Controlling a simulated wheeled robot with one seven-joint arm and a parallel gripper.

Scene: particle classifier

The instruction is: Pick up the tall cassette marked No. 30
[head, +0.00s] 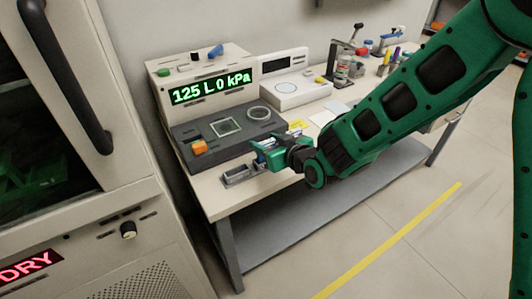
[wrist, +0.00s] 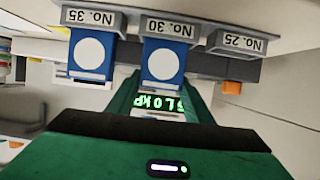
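The tall cassette marked No. 30 (wrist: 163,80) is blue with a white disc and stands in the middle of a grey rack in the wrist view, which shows it upside down. Its label reads No. 30. My gripper (wrist: 163,92) has its green fingers apart, one on each side of the cassette's near end; I cannot tell whether they touch it. In the head view my gripper (head: 268,158) is low over the front edge of the bench, beside the small grey rack (head: 240,177). It hides most of the cassettes there.
Another blue cassette, No. 35 (wrist: 90,71), stands beside No. 30. The No. 25 place (wrist: 238,42) shows no blue cassette. A dark device (head: 205,132) with an orange block (head: 199,147) lies behind the rack. A display box (head: 207,85) reads 125 L 0 kPa.

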